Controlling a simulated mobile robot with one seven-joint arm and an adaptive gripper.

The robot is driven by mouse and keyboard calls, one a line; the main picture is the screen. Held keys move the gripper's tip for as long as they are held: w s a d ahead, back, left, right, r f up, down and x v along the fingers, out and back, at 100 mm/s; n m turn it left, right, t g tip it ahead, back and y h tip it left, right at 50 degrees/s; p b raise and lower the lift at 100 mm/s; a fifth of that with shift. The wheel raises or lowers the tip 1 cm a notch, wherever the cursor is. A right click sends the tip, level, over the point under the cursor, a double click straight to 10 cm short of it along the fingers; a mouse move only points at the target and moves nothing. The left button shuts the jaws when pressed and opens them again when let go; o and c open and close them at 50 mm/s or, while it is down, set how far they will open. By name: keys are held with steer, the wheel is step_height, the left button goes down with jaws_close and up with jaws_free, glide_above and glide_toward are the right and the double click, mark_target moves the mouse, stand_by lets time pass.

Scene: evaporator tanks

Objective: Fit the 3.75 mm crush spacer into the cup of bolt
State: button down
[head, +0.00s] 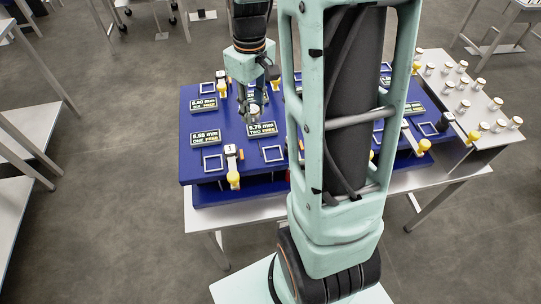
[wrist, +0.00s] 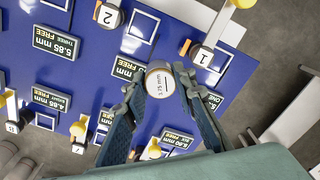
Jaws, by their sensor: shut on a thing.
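My gripper (head: 253,114) hangs over the left part of the blue board (head: 195,168). In the wrist view its two fingertips are closed on the sides of a short round piece, the crush spacer (wrist: 159,84). Its pale face reads 3.75 mm and points at the wrist camera. The spacer looks held above the board; the gap beneath is hard to judge. In the head view a small pale round shape, likely the spacer, shows at the fingertips. I cannot pick out a bolt cup for certain in either view.
The board carries display plates (wrist: 57,43), white square outlines (wrist: 143,25) and numbered levers with yellow knobs (head: 233,179). A lever marked 2 (wrist: 109,16) is near the spacer. Several pale cylinders (head: 463,106) stand on the grey tabletop at right. My arm hides the board's middle.

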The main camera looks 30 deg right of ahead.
steer(key=s+d+n+b, duration=0.3)
steer(key=s+d+n, duration=0.9)
steer(key=s+d, duration=0.15)
steer(key=shift+g, duration=0.3)
steer(key=w+a+f, duration=0.1)
steer(key=a, duration=0.1)
steer(key=w+a+f+p, duration=0.1)
steer(key=w+a, duration=0.1)
steer(key=w+a+f+p, duration=0.1)
steer(key=w+a, duration=0.1)
steer(key=shift+w+a+f, duration=0.1)
steer(key=shift+w, duration=0.15)
steer(key=w+a+f, duration=0.2)
steer(key=f, duration=0.1)
steer(key=w+a+f, duration=0.1)
steer(key=f, duration=0.1)
steer(key=shift+w+a+f, duration=0.1)
steer(key=shift+w, duration=0.05)
steer(key=shift+w+a+f, duration=0.2)
steer(key=shift+a+f, duration=0.05)
steer(key=shift+f, duration=0.15)
step_height(320, 180, down, 3)
steer(key=shift+w+a+f, duration=0.1)
steer(key=shift+w+f, duration=0.05)
steer(key=shift+f, duration=0.05)
